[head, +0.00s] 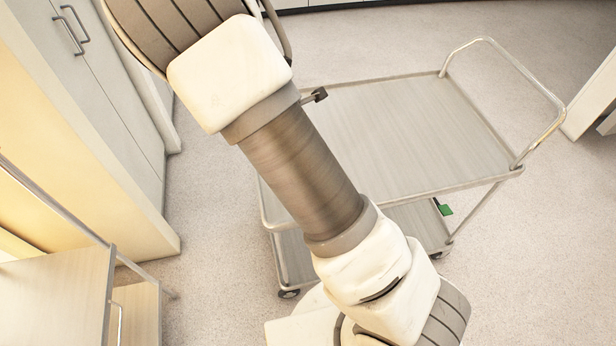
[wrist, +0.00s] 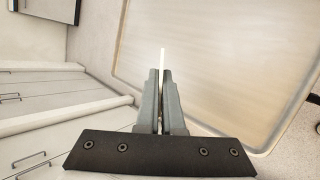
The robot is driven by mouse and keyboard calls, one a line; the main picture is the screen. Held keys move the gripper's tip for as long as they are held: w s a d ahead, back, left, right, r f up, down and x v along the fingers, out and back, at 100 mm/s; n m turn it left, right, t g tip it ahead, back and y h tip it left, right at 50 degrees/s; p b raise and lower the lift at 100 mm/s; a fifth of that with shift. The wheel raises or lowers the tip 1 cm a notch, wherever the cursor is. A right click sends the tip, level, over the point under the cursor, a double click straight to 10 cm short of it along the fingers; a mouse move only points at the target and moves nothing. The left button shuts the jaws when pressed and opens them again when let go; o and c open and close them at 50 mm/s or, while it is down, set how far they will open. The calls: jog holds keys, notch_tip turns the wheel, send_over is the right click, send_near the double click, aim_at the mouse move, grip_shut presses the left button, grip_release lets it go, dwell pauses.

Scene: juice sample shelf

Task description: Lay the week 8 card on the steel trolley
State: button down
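The steel trolley (head: 410,130) stands right of centre in the head view, its top shelf bare where visible and my arm crossing in front of its left side. In the wrist view the trolley's top (wrist: 225,50) fills the right side. My gripper (wrist: 162,75) is shut on a thin white card (wrist: 163,58), seen edge-on and sticking out past the fingertips. The card's face and any week number cannot be read. The gripper is by the trolley's left edge in the wrist view; its height is unclear. My arm largely hides the gripper in the head view.
Pale cabinets (head: 100,90) line the left, with drawers also showing in the wrist view (wrist: 60,120). A wooden unit with a metal rail (head: 60,300) is at lower left. A small green item (head: 445,209) shows low at the trolley's side. Floor (head: 215,210) lies clear between cabinets and trolley.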

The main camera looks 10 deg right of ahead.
jog(key=s+d+f+m+h+b, duration=0.1)
jog(key=f+m+b, duration=0.2)
jog(key=f, duration=0.1)
jog(key=s+d+f+m+h+b, duration=0.1)
jog(key=s+d+f+m+b, duration=0.1)
jog(key=f+m+b, duration=0.1)
jog(key=s+d+f+m+h+b, duration=0.1)
jog(key=s+d+f+m+b, duration=0.1)
jog(key=f, duration=0.4)
jog(key=shift+s+f+m+h+b, duration=0.15)
jog(key=shift+m+h+b, duration=0.15)
jog(key=shift+m+b, duration=0.45)
jog(key=shift+f+b, duration=0.85)
jog(key=shift+f, duration=0.35)
jog(key=c, duration=1.2)
grip_release()
jog(key=p+v, duration=0.8)
jog(key=shift+p, duration=0.35)
